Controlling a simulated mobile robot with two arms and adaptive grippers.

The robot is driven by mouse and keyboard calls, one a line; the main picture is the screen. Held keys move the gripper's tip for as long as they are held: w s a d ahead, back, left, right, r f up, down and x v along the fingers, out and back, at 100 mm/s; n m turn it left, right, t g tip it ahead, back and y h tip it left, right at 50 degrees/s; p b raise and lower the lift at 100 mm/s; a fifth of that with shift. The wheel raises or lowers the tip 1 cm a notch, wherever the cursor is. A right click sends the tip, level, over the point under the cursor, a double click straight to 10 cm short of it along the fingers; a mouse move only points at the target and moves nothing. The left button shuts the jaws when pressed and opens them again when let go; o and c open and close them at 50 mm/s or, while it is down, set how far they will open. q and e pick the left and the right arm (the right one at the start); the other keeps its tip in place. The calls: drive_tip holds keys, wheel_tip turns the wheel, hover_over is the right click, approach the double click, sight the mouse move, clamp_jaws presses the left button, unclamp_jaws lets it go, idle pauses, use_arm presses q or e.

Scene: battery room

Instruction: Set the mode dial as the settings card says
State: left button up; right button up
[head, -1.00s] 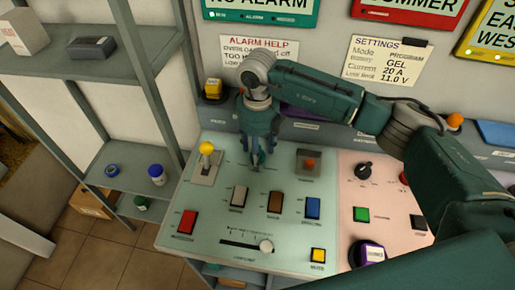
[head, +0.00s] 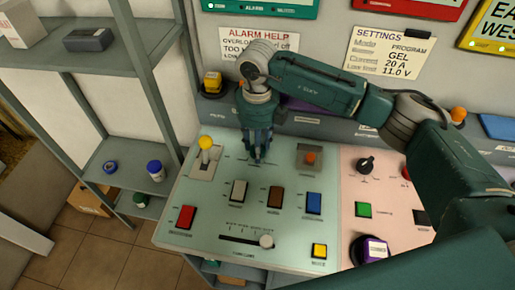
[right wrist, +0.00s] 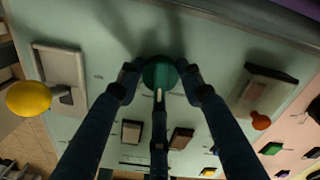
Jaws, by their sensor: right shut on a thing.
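The settings card (head: 390,55) hangs on the wall and reads PROGRAM, GEL, 20 A and 11.0 V. My right gripper (head: 258,157) points down at the pale green panel, between the yellow-knobbed lever and the orange-knobbed switch. In the right wrist view its fingers are closed around a round green dial (right wrist: 160,73). A white pointer mark on the dial faces the bottom of that picture. The fingers hide the dial in the head view, and I cannot read its scale. My left gripper is not in view.
A yellow-knobbed lever (head: 205,150) and an orange-knobbed switch (head: 310,158) flank the gripper. Several rocker switches and a slider (head: 266,241) lie nearer the front. A black dial (head: 366,166) is on the pink panel. Grey shelves (head: 130,176) stand at the left.

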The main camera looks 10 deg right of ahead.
drive_tip(key=n+b, duration=0.4)
drive_tip(key=shift+w, duration=0.3)
drive_tip(key=shift+r+n+b, duration=0.1)
drive_tip(key=shift+n+b, duration=0.9)
drive_tip(key=shift+b, duration=0.15)
drive_tip(key=shift+r+n+b, duration=0.15)
drive_tip(key=shift+n+b, duration=0.35)
drive_tip(key=shift+n, duration=0.2)
drive_tip(key=o, duration=1.1)
drive_tip(key=shift+a, duration=0.1)
